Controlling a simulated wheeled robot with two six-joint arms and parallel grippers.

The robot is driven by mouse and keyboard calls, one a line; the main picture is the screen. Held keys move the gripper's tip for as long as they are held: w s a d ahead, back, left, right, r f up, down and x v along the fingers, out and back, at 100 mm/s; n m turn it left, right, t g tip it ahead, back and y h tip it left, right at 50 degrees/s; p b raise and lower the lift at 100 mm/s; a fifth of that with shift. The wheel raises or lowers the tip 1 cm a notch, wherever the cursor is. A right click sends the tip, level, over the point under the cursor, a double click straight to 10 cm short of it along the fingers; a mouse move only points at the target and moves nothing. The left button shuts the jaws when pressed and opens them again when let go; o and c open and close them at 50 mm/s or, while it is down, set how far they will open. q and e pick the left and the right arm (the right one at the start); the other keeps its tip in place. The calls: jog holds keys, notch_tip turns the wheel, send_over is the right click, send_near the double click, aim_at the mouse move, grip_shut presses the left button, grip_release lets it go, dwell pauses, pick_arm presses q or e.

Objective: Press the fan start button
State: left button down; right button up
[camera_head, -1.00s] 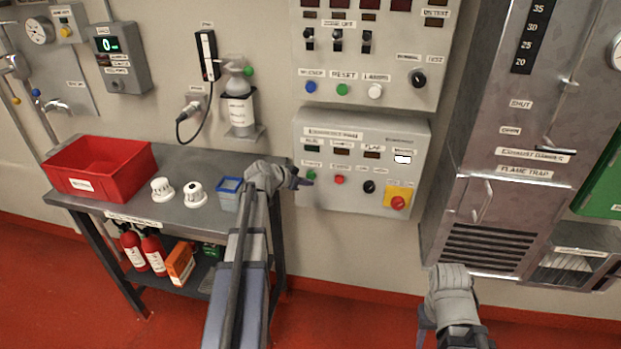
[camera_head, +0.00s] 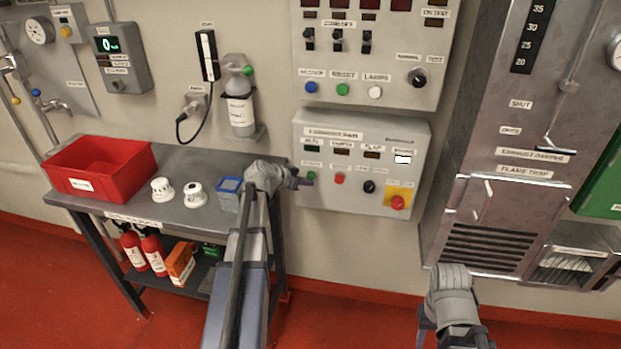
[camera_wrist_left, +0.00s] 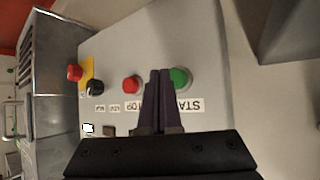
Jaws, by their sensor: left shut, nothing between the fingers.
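The grey fan control panel (camera_head: 330,198) is on the wall and has a row of buttons. The green start button (camera_head: 311,177) is at its left end; it also shows in the left wrist view (camera_wrist_left: 181,79). A red stop button (camera_head: 339,179) is beside it (camera_wrist_left: 131,84). My left gripper (camera_head: 304,182) is shut and empty, its tips in front of the panel just by the green button. In the left wrist view the dark fingers (camera_wrist_left: 159,76) overlap the green button's edge. I cannot tell whether they touch it. My right arm shows at lower right, its fingers not visible.
A black knob (camera_head: 369,187) and a red button on a yellow plate (camera_head: 397,202) are further right on the panel. The steel bench (camera_head: 130,207) below left holds a red bin (camera_head: 105,168), two white caps and a blue-rimmed container (camera_head: 229,195).

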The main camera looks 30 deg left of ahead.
pick_arm(q)
jog(key=shift+w, duration=0.15)
dwell(0.5)
jog(key=shift+w+a, duration=0.1)
jog(key=shift+w, duration=0.2)
jog(key=shift+w+a, duration=0.2)
jog(key=shift+w, duration=0.45)
dwell(0.9)
jog(key=shift+s, duration=0.1)
dwell(0.3)
jog(key=shift+s+d, duration=0.2)
jog(key=shift+s, duration=0.3)
jog(key=shift+s+d, duration=0.15)
jog(key=shift+s, duration=0.35)
jog(key=s, duration=0.2)
jog(key=s+d, duration=0.1)
jog(key=s, duration=0.1)
jog(key=shift+s+d, duration=0.15)
jog(key=shift+s, duration=0.25)
dwell(0.4)
